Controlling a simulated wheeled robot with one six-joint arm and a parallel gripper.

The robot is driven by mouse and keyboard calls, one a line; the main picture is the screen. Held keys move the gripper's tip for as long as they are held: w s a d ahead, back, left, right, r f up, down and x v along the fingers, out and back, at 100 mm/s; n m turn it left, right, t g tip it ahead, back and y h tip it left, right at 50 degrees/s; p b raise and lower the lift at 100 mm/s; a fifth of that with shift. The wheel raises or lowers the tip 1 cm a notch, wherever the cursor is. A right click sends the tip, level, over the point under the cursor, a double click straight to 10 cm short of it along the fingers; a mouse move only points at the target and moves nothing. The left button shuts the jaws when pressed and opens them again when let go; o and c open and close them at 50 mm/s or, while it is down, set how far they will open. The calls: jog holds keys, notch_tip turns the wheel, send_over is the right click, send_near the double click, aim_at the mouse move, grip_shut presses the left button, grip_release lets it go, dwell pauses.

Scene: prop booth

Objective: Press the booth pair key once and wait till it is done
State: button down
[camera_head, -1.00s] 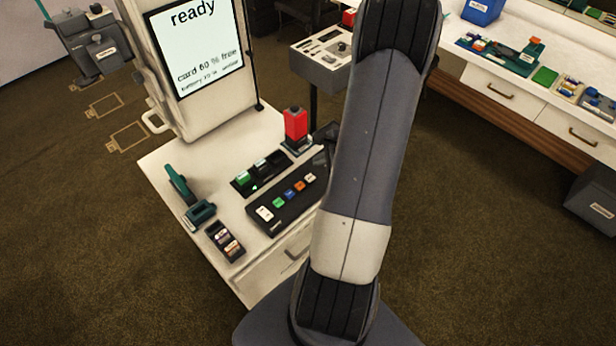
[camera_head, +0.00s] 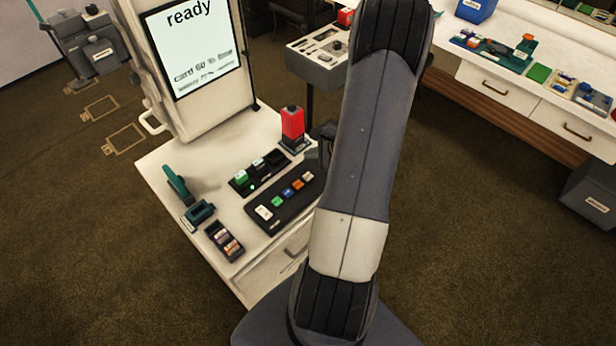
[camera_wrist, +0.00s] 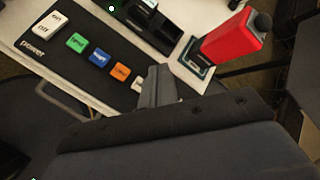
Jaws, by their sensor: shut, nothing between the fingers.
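The black key panel (camera_head: 285,203) lies on the white booth counter. It carries a white key (camera_head: 264,212), a green key (camera_head: 277,201), a blue key (camera_head: 288,193), an orange key (camera_head: 298,184) and a small pale key at its right end. My gripper (camera_wrist: 160,82) is shut and empty, beside the orange key (camera_wrist: 122,71) and partly hiding the end key. Contact cannot be told. The booth screen (camera_head: 193,50) reads "ready".
A red block-shaped device (camera_head: 292,124) stands behind the panel, close to my gripper. A black unit with green parts (camera_head: 258,172) lies between panel and screen. A dark green stapler-like tool (camera_head: 178,186) and a small tray (camera_head: 225,243) are at the left.

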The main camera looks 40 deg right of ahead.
jog(key=b, duration=0.3)
send_over(311, 178)
notch_tip(311, 178, down, 6)
jog(key=shift+d+r, duration=0.1)
jog(key=shift+r, duration=0.15)
jog(key=shift+f+b, duration=0.75)
jog(key=shift+b, duration=0.15)
jog(key=shift+f, duration=0.15)
dwell(0.8)
jog(key=shift+f+b, duration=0.3)
jog(key=shift+b, duration=0.45)
jog(key=shift+f+b, duration=0.35)
jog(key=shift+b, duration=0.2)
dwell(0.6)
jog(key=shift+r+p, duration=0.35)
jog(key=shift+r, duration=0.5)
jog(key=shift+r, duration=0.1)
